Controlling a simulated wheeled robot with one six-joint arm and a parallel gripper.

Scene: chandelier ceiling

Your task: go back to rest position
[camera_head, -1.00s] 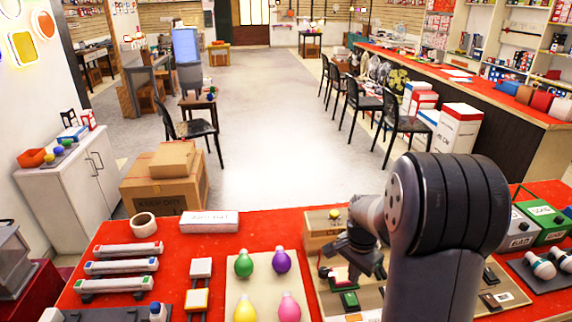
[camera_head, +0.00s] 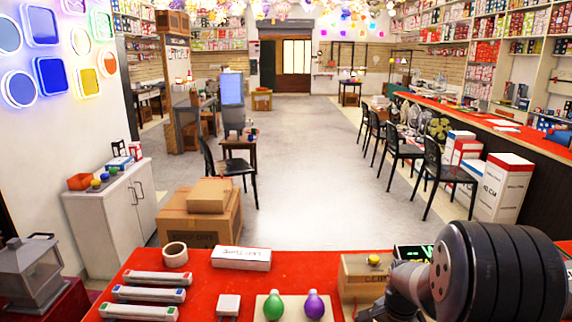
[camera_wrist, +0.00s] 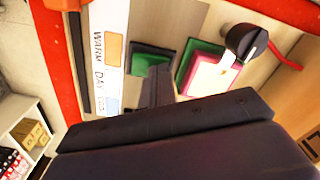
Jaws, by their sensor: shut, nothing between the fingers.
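My gripper (camera_wrist: 158,86) is shut and empty in the wrist view. Its dark narrow fingers point up the picture, over a wooden board (camera_wrist: 200,22). Just beyond the fingertips are a dark green square (camera_wrist: 150,58) and a pink and green block (camera_wrist: 205,70) with a black knob (camera_wrist: 246,42) beside it. I cannot tell whether the fingers touch the board. In the head view my arm is at the bottom right, and the gripper end is mostly cut off by the lower edge.
The red table (camera_head: 310,262) holds a green bulb (camera_head: 273,306), a purple bulb (camera_head: 314,304), lamp bars (camera_head: 150,294), a tape roll (camera_head: 175,254), a white box (camera_head: 241,257) and a wooden box (camera_head: 362,275). Cardboard boxes (camera_head: 200,215) stand behind it. Open floor (camera_head: 305,190) lies beyond.

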